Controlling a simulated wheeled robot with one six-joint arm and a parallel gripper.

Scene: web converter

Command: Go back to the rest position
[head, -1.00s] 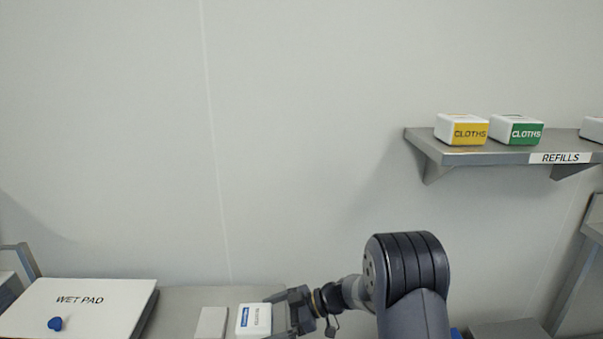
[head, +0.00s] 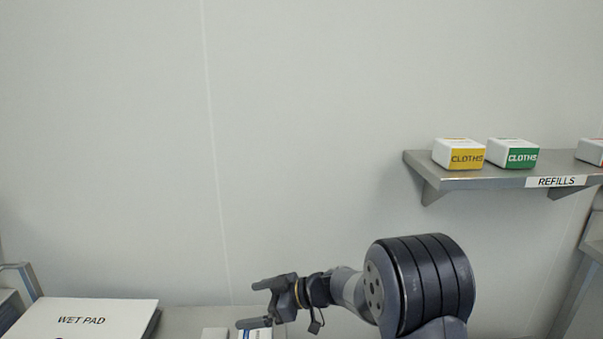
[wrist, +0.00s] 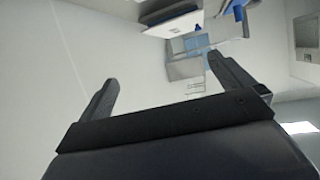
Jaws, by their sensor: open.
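My gripper (head: 257,303) is open and empty in the head view, pointing left above the bench. Its two fingers also show spread apart in the wrist view (wrist: 170,90), with nothing between them. A white pack with a blue label (head: 256,334) lies on the bench just below the gripper, partly cut off by the frame's lower edge. The gripper is apart from it or overlaps it only in the picture; the exact gap is hard to tell.
A white board marked WET PAD (head: 80,318) lies at the lower left. A shelf marked REFILLS (head: 470,181) at the right holds a yellow-labelled CLOTHS pack (head: 459,155), a green-labelled one (head: 513,154) and a third pack (head: 591,151). The wall area above my gripper is clear.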

